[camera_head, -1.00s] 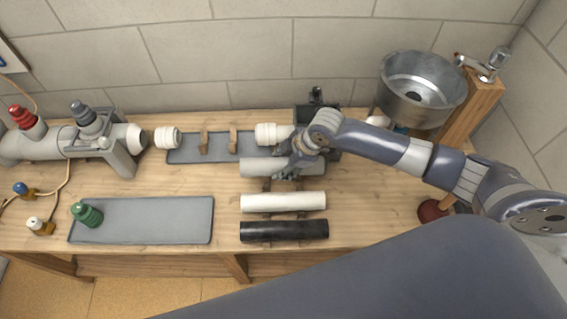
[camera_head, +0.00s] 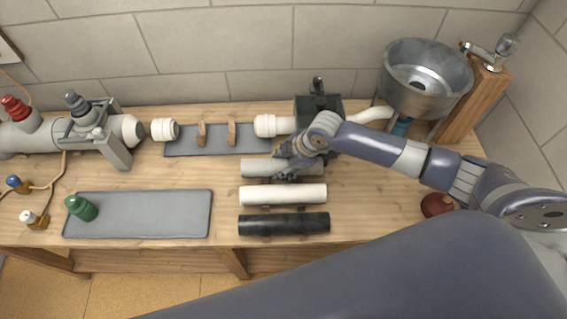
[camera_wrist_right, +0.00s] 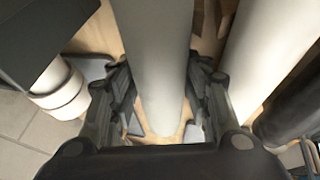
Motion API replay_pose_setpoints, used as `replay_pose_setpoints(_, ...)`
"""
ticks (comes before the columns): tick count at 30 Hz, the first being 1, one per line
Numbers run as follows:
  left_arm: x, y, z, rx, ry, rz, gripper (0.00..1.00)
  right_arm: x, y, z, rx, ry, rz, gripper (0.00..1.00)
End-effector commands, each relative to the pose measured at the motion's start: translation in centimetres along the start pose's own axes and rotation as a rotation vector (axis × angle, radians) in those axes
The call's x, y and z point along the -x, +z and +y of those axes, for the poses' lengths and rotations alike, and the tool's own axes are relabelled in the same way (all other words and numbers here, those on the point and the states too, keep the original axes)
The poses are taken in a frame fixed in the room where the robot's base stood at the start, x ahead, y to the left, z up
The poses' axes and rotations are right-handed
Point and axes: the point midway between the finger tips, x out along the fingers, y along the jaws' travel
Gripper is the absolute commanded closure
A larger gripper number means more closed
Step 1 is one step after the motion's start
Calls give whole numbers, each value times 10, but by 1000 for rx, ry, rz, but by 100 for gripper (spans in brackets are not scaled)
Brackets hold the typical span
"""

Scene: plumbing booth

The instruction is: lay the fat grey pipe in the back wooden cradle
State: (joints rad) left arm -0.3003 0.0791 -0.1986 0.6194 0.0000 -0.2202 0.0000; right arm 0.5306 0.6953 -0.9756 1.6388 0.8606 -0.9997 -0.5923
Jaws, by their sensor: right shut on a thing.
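The fat grey pipe (camera_head: 258,168) lies crosswise behind the white pipe in the head view. My right gripper (camera_head: 287,164) is shut on it near its right part and hides some of it. In the right wrist view the grey pipe (camera_wrist_right: 158,50) runs between the two fingers of my right gripper (camera_wrist_right: 163,105). I cannot tell whether the pipe is clear of its support. The back wooden cradle is two upright wooden pieces, left (camera_head: 202,134) and right (camera_head: 232,134), on a grey mat (camera_head: 180,150). It is empty. My left gripper is not in view.
A white pipe (camera_head: 283,195) and a black pipe (camera_head: 284,224) lie in front of the grey pipe. White fittings stand left (camera_head: 164,129) and right (camera_head: 273,125) of the cradle. A dark box (camera_head: 318,106) stands behind my gripper. A front mat (camera_head: 150,214) holds a green fitting (camera_head: 81,208).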

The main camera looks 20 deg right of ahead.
Motion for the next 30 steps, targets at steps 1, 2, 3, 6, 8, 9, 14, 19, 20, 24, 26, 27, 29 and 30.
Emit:
replay_pose_setpoints(1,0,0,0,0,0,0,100,0,0,0,0,0,1,82)
replay_pose_setpoints(2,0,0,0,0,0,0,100,0,0,0,0,0,1,53)
replay_pose_setpoints(3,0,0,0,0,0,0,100,0,0,0,0,0,1,44)
replay_pose_setpoints(6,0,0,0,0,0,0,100,0,0,0,0,0,1,32)
replay_pose_setpoints(8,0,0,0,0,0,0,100,0,0,0,0,0,1,32)
replay_pose_setpoints(9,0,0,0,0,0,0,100,0,0,0,0,0,1,32)
replay_pose_setpoints(14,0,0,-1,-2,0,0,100,0,0,-1,0,-1,0,32)
replay_pose_setpoints(19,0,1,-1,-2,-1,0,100,10,0,0,1,-1,0,32)
replay_pose_setpoints(20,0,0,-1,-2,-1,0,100,13,0,0,1,0,0,32)
replay_pose_setpoints(24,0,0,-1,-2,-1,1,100,38,0,1,2,3,0,32)
replay_pose_setpoints(26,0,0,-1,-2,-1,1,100,51,1,1,2,3,0,32)
replay_pose_setpoints(27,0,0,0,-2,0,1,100,59,0,1,4,3,0,32)
replay_pose_setpoints(29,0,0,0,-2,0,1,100,73,0,2,2,4,0,32)
replay_pose_setpoints(30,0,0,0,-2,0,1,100,81,0,2,2,4,0,32)
